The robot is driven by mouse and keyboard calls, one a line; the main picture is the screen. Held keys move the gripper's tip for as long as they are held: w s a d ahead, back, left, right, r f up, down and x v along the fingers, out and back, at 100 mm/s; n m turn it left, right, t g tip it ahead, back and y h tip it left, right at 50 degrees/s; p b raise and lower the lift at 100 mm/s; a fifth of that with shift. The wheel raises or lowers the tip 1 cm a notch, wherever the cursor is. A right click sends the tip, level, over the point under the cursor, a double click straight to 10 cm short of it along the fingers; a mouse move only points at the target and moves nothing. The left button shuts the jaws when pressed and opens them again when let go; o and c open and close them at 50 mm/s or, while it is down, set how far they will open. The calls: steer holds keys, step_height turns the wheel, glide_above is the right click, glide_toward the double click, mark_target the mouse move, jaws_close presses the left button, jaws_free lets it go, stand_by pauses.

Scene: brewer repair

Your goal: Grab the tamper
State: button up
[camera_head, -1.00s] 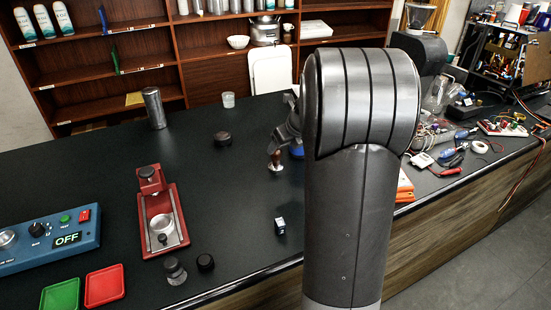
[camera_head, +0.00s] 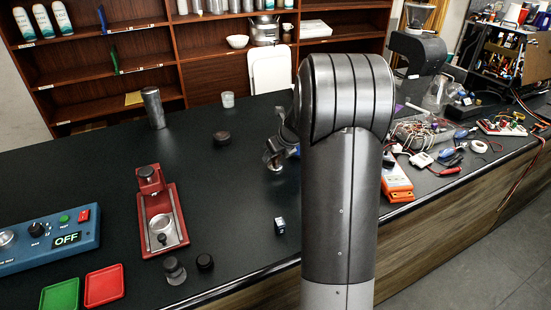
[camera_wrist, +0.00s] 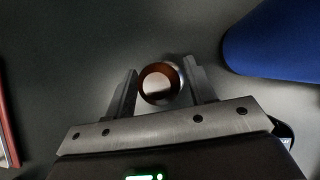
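The tamper (camera_wrist: 160,83) shows end-on in the wrist view as a round shape with a brown rim and a pale centre. It sits between the two fingers of my gripper (camera_wrist: 161,72), near their tips. The fingers are spread, one on each side of the tamper; I see no clear grip on it. In the head view my gripper (camera_head: 273,155) is low over the black counter, partly behind my arm. It hides most of the tamper there.
A blue object (camera_wrist: 285,40) lies close to the right finger in the wrist view. A red stand (camera_head: 163,220) is left on the counter (camera_head: 90,170), a dark puck (camera_head: 222,138) behind, a small cube (camera_head: 280,226) in front.

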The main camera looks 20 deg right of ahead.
steer(key=c, duration=0.9)
steer(key=shift+c, duration=0.2)
steer(key=shift+r, duration=0.15)
